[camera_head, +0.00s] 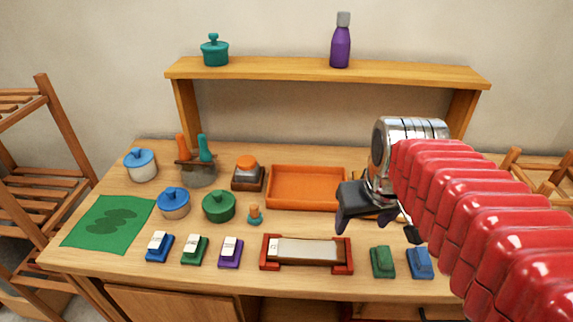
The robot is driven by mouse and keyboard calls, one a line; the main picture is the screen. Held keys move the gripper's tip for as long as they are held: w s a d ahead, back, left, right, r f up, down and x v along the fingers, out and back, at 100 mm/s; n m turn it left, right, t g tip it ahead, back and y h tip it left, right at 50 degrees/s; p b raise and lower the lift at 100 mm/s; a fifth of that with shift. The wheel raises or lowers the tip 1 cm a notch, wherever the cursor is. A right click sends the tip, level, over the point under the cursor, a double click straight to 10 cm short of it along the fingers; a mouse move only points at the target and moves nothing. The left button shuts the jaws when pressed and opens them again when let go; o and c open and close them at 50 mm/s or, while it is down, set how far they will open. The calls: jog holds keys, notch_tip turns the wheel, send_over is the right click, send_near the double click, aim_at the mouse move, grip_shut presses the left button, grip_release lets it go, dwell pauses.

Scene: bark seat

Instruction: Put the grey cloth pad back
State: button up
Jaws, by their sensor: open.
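I cannot pick out a grey cloth pad for certain in the head view. A long block with a pale grey-brown top (307,251) lies in a red holder with raised ends (266,252) at the front middle of the bench; I cannot tell whether any of it is cloth. My gripper (372,221) is open over the right part of the bench, behind and to the right of that holder. I see nothing held between its fingers. My gripper and arm hide part of the bench behind them, where bits of a small yellow-orange thing show.
An orange tray (306,204) lies empty left of my gripper. Small green (382,262) and blue (420,263) blocks lie at the front right. Lidded pots, several small labelled blocks and a green mat (82,236) fill the left. A raised shelf (290,68) spans the back.

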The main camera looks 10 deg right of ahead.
jog(key=s+a+n+t+y, duration=0.1)
jog(key=s+a, duration=0.3)
jog(key=a, duration=0.4)
jog(key=shift+a+f+t, duration=0.35)
jog(key=shift+f+t, duration=0.05)
jog(key=shift+f, duration=0.05)
